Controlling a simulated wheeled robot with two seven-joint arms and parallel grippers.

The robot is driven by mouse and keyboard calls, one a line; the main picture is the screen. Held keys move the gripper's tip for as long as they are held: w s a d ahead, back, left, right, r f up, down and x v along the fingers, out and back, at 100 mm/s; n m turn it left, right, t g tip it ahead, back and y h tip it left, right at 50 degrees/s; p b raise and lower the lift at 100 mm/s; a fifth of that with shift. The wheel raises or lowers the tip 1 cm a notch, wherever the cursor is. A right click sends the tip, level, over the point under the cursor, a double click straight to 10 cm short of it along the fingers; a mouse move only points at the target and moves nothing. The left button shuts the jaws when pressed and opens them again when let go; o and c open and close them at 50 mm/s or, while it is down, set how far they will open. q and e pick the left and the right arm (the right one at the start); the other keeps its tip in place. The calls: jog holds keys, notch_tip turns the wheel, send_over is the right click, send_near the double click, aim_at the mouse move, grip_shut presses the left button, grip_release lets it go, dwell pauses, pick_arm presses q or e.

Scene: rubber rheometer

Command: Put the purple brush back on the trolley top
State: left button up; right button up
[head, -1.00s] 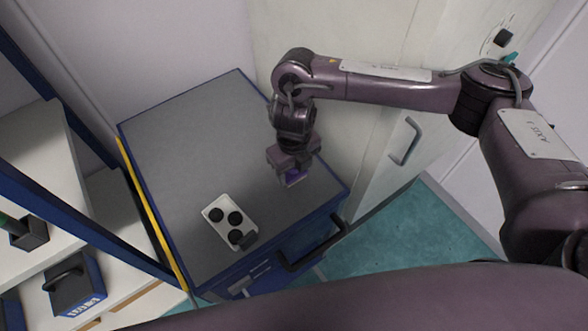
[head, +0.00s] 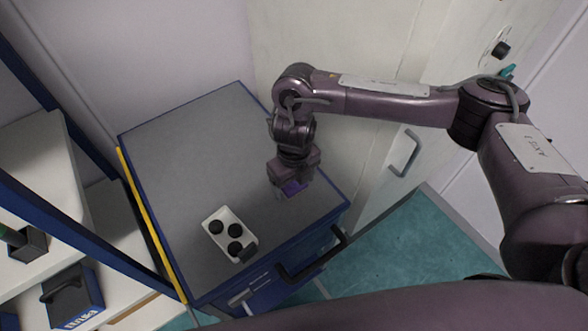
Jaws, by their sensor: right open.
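The trolley top (head: 190,150) is a grey surface with blue edges. My right gripper (head: 290,193) points down over its right part, close to the surface. The purple brush (head: 293,187) shows as a small purple patch at the fingertips, mostly hidden by the gripper. The gripper is open, with the brush at or between its fingers. I cannot tell whether the brush touches them. My left gripper is not in view.
A white tray (head: 213,243) with several black round pieces stands on the trolley left of the gripper. A black handle (head: 312,258) juts from the trolley front. Shelves with a blue-and-black box (head: 75,296) stand at left. The trolley's far left part is clear.

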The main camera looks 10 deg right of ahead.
notch_tip(320, 180, up, 12)
jog(key=shift+p, duration=0.55)
